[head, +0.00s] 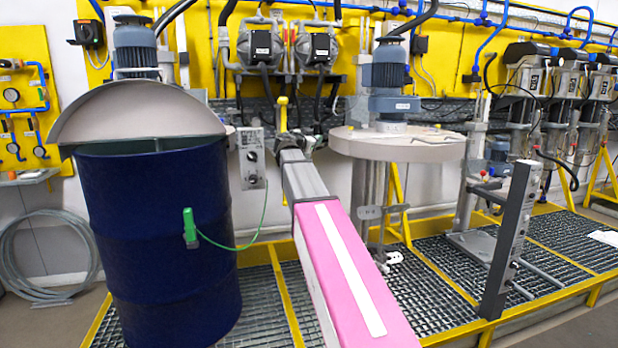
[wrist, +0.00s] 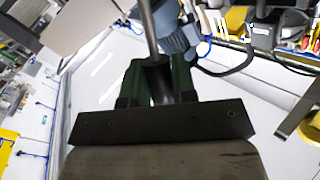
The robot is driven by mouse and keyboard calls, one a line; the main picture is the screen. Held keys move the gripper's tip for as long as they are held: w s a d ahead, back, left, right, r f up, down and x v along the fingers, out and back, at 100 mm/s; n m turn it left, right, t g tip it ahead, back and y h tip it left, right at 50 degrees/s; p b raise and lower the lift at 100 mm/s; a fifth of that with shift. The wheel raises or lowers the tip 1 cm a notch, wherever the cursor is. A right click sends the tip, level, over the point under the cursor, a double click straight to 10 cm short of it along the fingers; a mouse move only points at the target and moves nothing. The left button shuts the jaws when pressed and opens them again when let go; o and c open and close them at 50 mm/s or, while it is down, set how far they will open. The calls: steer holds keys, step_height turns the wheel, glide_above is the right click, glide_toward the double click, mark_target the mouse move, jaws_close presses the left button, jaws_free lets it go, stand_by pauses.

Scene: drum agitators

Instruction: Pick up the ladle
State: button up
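My gripper (wrist: 158,66) has two dark green fingers and shows in the wrist view. They close from both sides on a thin grey metal rod, which I take for the handle of the ladle (wrist: 147,28). The rod runs up out of the top of the picture, and a darker, thicker part of it sits between the fingers. The ladle's bowl is not in sight. In the head view my arm reaches up through the middle, and its far end is small and unclear, so I cannot make out the ladle there.
A blue drum (head: 160,240) with a tilted grey half lid (head: 140,112) stands at left, with a green clamp (head: 190,228) on it. An agitator with a round grey cover (head: 398,143) stands right of my arm. A dark post (head: 508,240) rises from the grating (head: 430,300).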

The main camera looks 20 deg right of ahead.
jaws_close()
step_height(320, 180, up, 20)
stand_by(0.8)
